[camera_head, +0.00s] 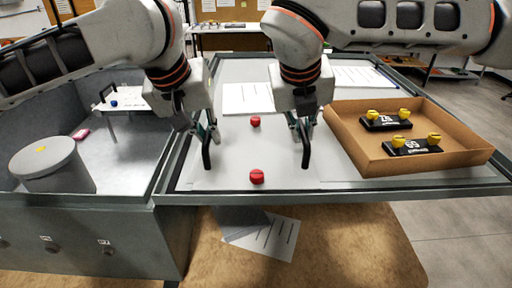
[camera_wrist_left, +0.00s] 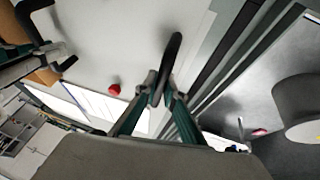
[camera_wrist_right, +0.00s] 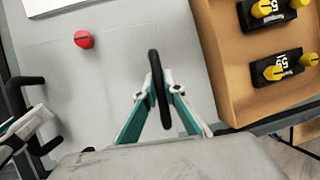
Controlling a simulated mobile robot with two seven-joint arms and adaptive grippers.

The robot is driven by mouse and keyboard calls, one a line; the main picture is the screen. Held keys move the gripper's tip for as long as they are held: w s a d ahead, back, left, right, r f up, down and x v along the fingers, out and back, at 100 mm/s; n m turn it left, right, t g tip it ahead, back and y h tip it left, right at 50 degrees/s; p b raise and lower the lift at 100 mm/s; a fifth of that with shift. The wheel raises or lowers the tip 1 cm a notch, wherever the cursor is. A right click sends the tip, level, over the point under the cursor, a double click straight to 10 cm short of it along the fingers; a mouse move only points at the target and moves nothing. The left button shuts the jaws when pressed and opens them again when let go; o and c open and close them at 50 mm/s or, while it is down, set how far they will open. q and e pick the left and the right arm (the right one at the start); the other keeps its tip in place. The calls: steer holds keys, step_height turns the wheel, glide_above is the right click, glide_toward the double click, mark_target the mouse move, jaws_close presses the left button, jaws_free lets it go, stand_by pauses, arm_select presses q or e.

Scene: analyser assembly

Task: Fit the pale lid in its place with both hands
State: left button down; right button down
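The pale lid (camera_head: 230,160) lies flat and level on the grey worktop as far as I can tell. It has two red knobs, a far one (camera_head: 255,121) and a near one (camera_head: 256,176), and a black handle on each side. My left gripper (camera_head: 207,132) is closed around the left handle (camera_wrist_left: 172,52). My right gripper (camera_head: 303,125) is closed around the right handle (camera_wrist_right: 154,68). The fingers hide part of each handle. The lid's outline is faint, so I cannot tell whether it is seated or slightly raised.
A brown open tray (camera_head: 352,150) with black, yellow-knobbed blocks (camera_head: 412,146) stands to the right. A grey bin at left holds a round canister (camera_head: 50,168), a white plate (camera_head: 128,98) with a blue knob and a pink item (camera_head: 81,134). White sheets (camera_head: 248,98) lie behind the lid.

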mark_target(299, 120)
arm_select(q)
steer(key=shift+r, duration=0.1)
arm_select(e)
steer(key=shift+r, duration=0.1)
